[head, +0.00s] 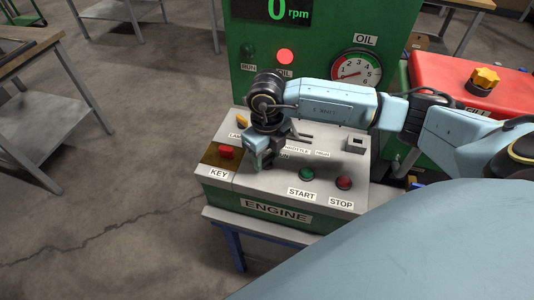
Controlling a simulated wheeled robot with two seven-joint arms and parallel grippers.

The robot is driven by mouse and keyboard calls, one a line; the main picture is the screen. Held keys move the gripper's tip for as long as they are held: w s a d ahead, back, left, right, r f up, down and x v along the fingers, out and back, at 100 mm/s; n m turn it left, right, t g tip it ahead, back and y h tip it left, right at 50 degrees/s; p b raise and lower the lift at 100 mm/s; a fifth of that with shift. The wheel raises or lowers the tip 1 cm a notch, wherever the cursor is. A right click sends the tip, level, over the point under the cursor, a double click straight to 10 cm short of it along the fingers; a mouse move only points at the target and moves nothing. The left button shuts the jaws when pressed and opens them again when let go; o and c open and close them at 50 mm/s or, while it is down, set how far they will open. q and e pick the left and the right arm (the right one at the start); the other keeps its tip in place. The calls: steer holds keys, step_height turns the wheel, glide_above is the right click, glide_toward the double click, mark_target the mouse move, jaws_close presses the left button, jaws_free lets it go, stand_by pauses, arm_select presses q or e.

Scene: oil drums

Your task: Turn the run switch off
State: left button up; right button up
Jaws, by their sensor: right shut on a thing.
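The engine console (325,203) has a sloped grey top and a green front marked ENGINE. My right gripper (263,164) points down onto the middle of this top, shut, its arm coming in from the right. It covers the spot by a partly hidden label ending in "UN", so the run switch between its fingers is hidden and its position cannot be seen. The RUN lamp (248,51) on the upright green panel is dark. My left gripper is not in view.
Close by are a red key (227,152), a yellow lamp switch (242,121), a green START button (306,174) and a red STOP button (344,183). The OIL lamp (285,56) glows red above; the display (273,10) reads 0 rpm. Open floor lies left.

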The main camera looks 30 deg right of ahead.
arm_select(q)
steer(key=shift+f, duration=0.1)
arm_select(e)
steer(key=n+b, duration=0.2)
steer(key=n, duration=0.1)
steer(key=shift+f+n+b, duration=0.1)
steer(key=shift+n+b, duration=0.2)
steer(key=shift+b, duration=0.05)
steer(key=n+b, duration=0.4)
steer(key=n, duration=0.1)
steer(key=shift+n+b, duration=0.45)
steer(key=shift+n, duration=0.35)
steer(key=shift+n+b, duration=0.45)
steer(key=shift+n, duration=0.15)
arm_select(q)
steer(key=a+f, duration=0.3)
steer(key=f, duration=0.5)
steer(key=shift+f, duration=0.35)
arm_select(e)
steer(key=shift+n, duration=0.3)
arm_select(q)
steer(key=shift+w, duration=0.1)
arm_select(e)
steer(key=shift+r, duration=0.2)
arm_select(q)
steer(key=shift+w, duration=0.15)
arm_select(e)
steer(key=o, duration=1)
